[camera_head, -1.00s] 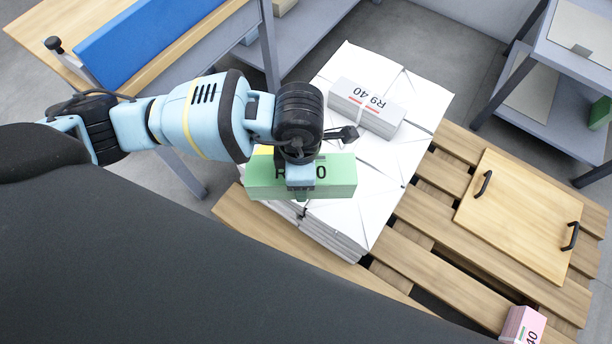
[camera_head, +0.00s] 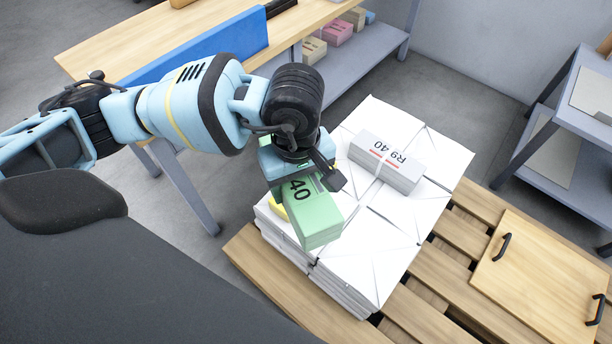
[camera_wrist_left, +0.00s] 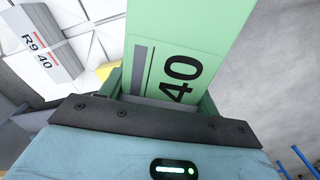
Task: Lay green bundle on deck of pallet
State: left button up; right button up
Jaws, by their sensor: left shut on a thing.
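The green bundle (camera_head: 317,217) is in my left gripper (camera_head: 299,186), above the near left part of the white paper stack. It is turned, with one end pointing toward the lower right. In the left wrist view, the green bundle (camera_wrist_left: 180,60) fills the middle, its "40" label facing the camera. My left gripper (camera_wrist_left: 155,95) is shut on it. The wooden pallet (camera_head: 440,290) lies under the stack and extends right, with bare slats there. My right gripper is not in view.
White paper stacks (camera_head: 420,215) cover the pallet's left part. A grey bundle (camera_head: 386,162) lies on top. A yellow thing (camera_head: 278,208) is partly hidden behind the green bundle. A wooden board with black handles (camera_head: 540,275) lies on the pallet's right. A grey shelf unit stands at right.

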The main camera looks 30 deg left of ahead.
pick_arm(q)
jog(key=r+m, duration=0.1)
jog(key=m, duration=0.1)
jog(key=a+r+m, duration=0.1)
jog(key=r+m, duration=0.1)
jog(key=a+r+m, duration=0.1)
jog(key=r+m, duration=0.1)
jog(key=shift+s+a, duration=0.1)
jog(key=shift+a, duration=0.1)
jog(key=r+m, duration=0.1)
jog(key=a+r+m, duration=0.1)
jog(key=m, duration=0.1)
jog(key=r+m, duration=0.1)
jog(key=shift+s+a+m, duration=0.2)
jog(key=shift+s+m, duration=0.1)
